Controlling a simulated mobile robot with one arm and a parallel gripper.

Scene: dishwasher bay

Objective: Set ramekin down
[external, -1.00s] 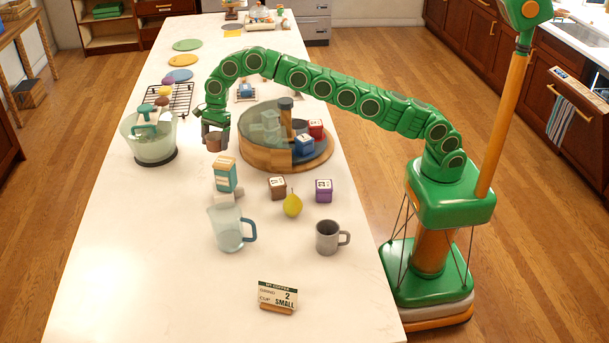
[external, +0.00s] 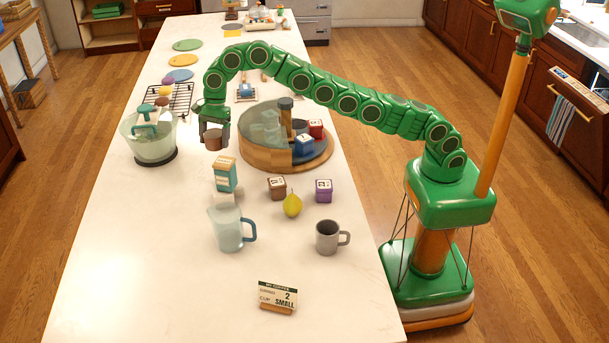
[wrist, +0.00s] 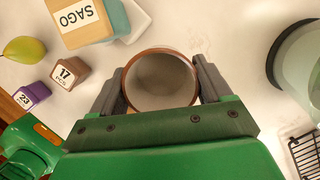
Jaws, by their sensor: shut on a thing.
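The ramekin (external: 213,141) is a small brown round cup with a pale grey inside. It also shows in the wrist view (wrist: 160,80), where its open mouth faces the camera and looks empty. My gripper (external: 214,137) has one finger on each side of the ramekin and is shut on it. In the external view the ramekin hangs between the fingers over the white counter (external: 130,230), between the glass bowl and the round wooden turntable. I cannot tell exactly how high it is above the counter.
The glass bowl (external: 150,150) stands left and the turntable (external: 262,158) right. A teal and tan SAGO box (external: 225,174) stands just in front, with small cubes (external: 277,188), a pear (external: 292,205), a glass pitcher (external: 229,232) and a grey mug (external: 328,238) nearer. The counter's left front is clear.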

